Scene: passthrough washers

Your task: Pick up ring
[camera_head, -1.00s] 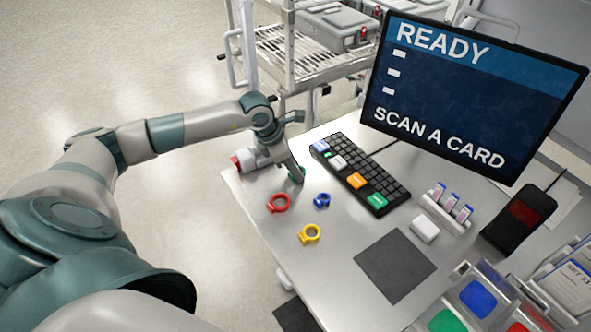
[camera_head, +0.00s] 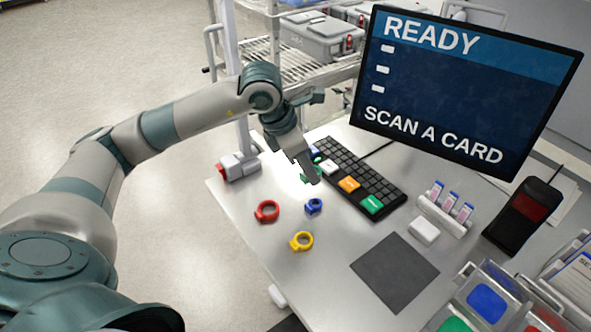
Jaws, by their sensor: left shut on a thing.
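My left gripper (camera_head: 311,176) is over the back left of the table, beside the left end of the keyboard. It is shut on a green ring (camera_head: 308,174), which is mostly hidden behind the fingers. A red ring (camera_head: 267,211), a blue ring (camera_head: 314,206) and a yellow ring (camera_head: 301,241) lie on the table in front of the gripper, apart from one another. My right gripper is not in view.
A black keyboard (camera_head: 378,186) lies close to the gripper on the right. A monitor (camera_head: 462,95) stands behind it. A grey-white device (camera_head: 239,166) is at the table's left edge. A dark square mat (camera_head: 395,270) and white block (camera_head: 424,230) lie farther right.

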